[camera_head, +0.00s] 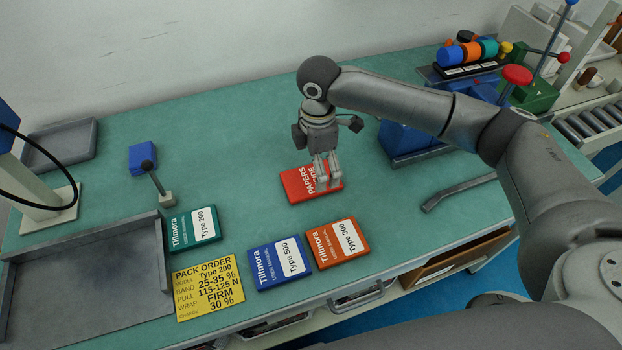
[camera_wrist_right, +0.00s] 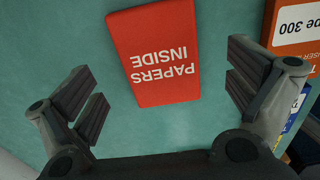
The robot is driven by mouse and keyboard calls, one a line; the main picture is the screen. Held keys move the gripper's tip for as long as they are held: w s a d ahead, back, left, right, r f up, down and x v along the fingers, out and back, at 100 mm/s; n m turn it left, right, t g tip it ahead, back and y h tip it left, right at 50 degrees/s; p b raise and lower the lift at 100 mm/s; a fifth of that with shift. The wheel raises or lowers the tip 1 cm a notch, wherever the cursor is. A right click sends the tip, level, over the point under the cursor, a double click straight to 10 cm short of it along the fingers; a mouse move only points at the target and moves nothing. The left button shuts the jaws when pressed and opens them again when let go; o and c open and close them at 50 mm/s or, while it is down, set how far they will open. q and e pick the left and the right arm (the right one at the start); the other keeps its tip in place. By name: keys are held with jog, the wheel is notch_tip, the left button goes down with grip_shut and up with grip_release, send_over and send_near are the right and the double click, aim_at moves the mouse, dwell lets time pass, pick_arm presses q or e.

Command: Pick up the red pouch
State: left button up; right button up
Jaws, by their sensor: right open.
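The red pouch (camera_head: 299,188), with "PAPERS INSIDE" in white, lies flat on the green bench top. It also shows in the right wrist view (camera_wrist_right: 155,50), at the upper middle between the two fingers. My right gripper (camera_head: 327,180) points down over the right part of the pouch and hides some of it in the head view. In the wrist view the right gripper (camera_wrist_right: 165,100) is open, with its fingers wide apart on either side of the pouch and nothing between them held. My left gripper is not in view.
Blue (camera_head: 279,263), orange (camera_head: 337,243) and teal (camera_head: 194,229) manuals lie in front and to the left. A yellow pack order card (camera_head: 208,288) lies near the front edge. A grey tray (camera_head: 160,262) stands at left. A dark bar (camera_head: 455,191) lies at right.

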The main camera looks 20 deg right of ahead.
notch_tip(320, 180, down, 4)
jog(key=shift+w+d+f, duration=0.1)
jog(key=shift+w, duration=0.05)
jog(key=c, duration=1)
jog(key=shift+o, duration=0.2)
jog(key=shift+r, duration=0.2)
jog(key=shift+r, duration=0.55)
jog(key=s+a+r, duration=0.2)
jog(key=s+r, duration=0.9)
jog(key=s, duration=0.3)
jog(key=shift+r, duration=0.4)
